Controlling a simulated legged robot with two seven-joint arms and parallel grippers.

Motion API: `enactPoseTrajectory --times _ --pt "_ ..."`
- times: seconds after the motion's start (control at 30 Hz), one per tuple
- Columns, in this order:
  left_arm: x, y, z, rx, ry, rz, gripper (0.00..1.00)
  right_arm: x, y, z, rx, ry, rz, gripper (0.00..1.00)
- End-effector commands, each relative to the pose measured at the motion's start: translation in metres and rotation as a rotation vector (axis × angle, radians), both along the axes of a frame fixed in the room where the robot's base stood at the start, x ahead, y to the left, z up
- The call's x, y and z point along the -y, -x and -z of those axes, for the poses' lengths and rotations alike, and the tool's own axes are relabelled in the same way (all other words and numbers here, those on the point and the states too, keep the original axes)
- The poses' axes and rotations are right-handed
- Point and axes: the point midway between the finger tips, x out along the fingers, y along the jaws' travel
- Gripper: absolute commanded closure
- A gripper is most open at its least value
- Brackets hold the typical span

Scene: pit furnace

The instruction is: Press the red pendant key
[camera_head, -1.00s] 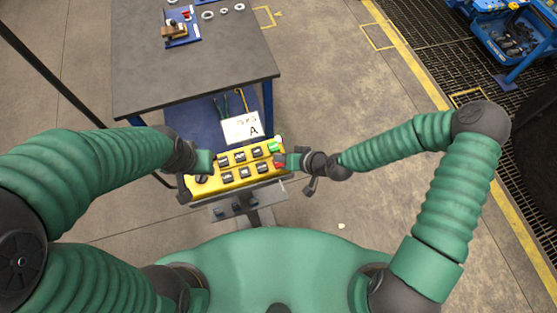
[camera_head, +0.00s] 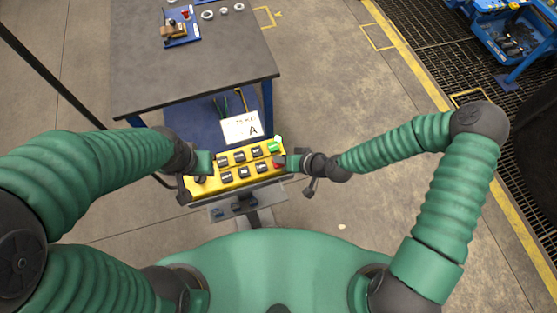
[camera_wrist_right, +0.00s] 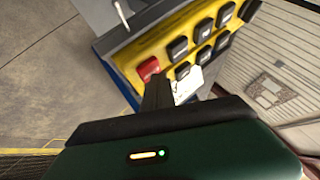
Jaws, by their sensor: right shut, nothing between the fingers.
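The yellow pendant box (camera_head: 240,183) carries rows of black keys, a green key (camera_head: 274,146) and a red key (camera_head: 278,164) at its right end. The red key also shows in the right wrist view (camera_wrist_right: 148,68). My right gripper (camera_head: 285,162) is shut and empty at the red key, partly covering it in the head view. In the wrist view its dark fingertips (camera_wrist_right: 157,82) are just beside the red key's lower edge; I cannot tell whether they touch. My left gripper (camera_head: 208,162) is at the pendant's left end; its jaw state is unclear.
A white card marked A (camera_head: 241,128) stands behind the pendant. A dark-topped table (camera_head: 190,75) with a blue fixture and several rings is beyond it. A blue bin (camera_head: 505,40) is at the far right. The floor right of the pendant is open.

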Motion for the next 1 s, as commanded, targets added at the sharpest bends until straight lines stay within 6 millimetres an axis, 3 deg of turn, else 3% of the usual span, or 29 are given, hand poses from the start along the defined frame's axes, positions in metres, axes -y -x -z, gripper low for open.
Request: enactPoseTrajectory --times 0.47,0.8,1.0 --pt "0.000 0.000 0.002 0.000 0.000 0.000 0.64 0.000 0.000 0.003 -0.001 0.000 0.000 1.00" --pt "0.000 0.000 -0.012 0.000 0.000 0.000 0.64 -0.001 0.001 -0.014 0.000 0.001 -0.001 1.00" --pt "0.000 0.000 -0.012 0.000 0.000 0.000 0.64 -0.001 0.001 -0.014 -0.001 0.000 -0.001 1.00"
